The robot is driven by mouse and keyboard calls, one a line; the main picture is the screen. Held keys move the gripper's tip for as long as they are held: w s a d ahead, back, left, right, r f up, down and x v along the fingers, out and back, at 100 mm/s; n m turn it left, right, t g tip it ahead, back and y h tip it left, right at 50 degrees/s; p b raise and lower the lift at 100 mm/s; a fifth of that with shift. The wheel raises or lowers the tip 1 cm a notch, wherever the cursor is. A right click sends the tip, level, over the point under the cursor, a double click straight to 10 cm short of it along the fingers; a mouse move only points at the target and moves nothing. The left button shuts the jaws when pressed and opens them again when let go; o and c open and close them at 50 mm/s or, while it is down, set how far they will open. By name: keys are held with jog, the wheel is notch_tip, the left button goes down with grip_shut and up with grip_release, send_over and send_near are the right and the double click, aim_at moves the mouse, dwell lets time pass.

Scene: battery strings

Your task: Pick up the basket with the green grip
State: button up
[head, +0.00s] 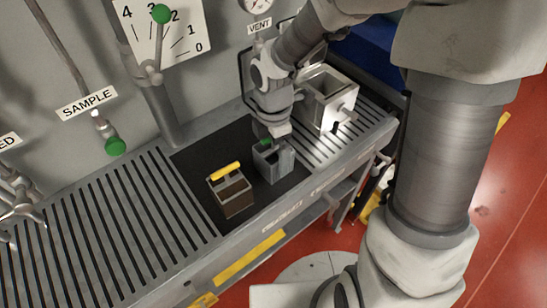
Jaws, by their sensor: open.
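The basket with the green grip (272,165) is a small grey open box standing upright on the black mat (208,160). A bit of its green grip (265,144) shows at its top left. My gripper (277,142) is open and directly over this basket, at the height of the grip. The gripper hides much of the grip, and I cannot tell whether the fingers touch it. A second basket (233,199) with a yellow grip (224,171) stands on the mat to the left, apart from the first.
A larger metal box (328,96) stands on the slatted bench (113,215) right of the gripper. Behind are a wall with a numbered dial (186,18), a green-handled lever (160,14) and a SAMPLE valve (115,146). The left bench slats are clear.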

jog(key=shift+r, duration=0.1)
jog(key=c, duration=1.2)
jog(key=shift+r, duration=0.1)
